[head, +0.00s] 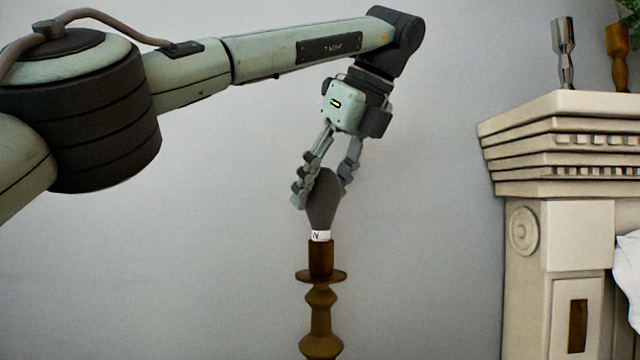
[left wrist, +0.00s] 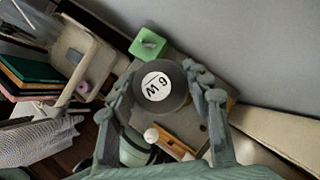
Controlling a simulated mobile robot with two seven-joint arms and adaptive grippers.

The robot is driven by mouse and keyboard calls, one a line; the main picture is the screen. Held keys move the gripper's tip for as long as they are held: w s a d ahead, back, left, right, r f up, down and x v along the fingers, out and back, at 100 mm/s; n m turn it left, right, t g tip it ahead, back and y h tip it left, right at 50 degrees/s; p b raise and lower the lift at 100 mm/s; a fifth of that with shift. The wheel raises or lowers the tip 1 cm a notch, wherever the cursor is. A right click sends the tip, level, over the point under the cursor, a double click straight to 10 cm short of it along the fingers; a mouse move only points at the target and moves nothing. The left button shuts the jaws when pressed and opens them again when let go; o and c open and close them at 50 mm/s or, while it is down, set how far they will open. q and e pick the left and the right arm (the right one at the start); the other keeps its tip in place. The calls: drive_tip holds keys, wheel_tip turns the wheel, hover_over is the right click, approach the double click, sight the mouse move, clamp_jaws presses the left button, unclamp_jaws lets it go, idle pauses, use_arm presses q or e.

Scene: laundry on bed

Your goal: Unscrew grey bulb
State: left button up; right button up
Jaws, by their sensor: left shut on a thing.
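The grey bulb (head: 324,203) stands upright at the top of a brown turned lamp stand (head: 320,300). A white band with a dark mark shows at its base, just above the brown socket (head: 321,258). My left gripper (head: 323,190) reaches down from above and is shut on the bulb, with fingers on both sides of it. In the left wrist view the round end of the bulb (left wrist: 165,102), with a white label, sits between the fingers of my left gripper (left wrist: 165,95). Whether the bulb's thread is in the socket cannot be seen. My right gripper is not in view.
A pale carved mantel-like piece (head: 555,230) stands at the right, with a silver candlestick (head: 564,50) and a brown one (head: 618,55) on top. In the left wrist view, a green block (left wrist: 147,43) and books (left wrist: 30,75) lie below. The wall behind is bare.

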use_arm(q)
drive_tip(key=shift+r+n+p, duration=0.2)
drive_tip(key=shift+n+p, duration=0.1)
drive_tip(key=shift+p, duration=0.5)
drive_tip(key=shift+n+g+y+p, duration=0.4)
drive_tip(key=shift+n+g+p, duration=0.2)
drive_tip(key=shift+n+p, duration=0.35)
drive_tip(key=shift+f, duration=0.25)
drive_tip(key=shift+n, duration=0.45)
drive_tip(key=o, duration=1)
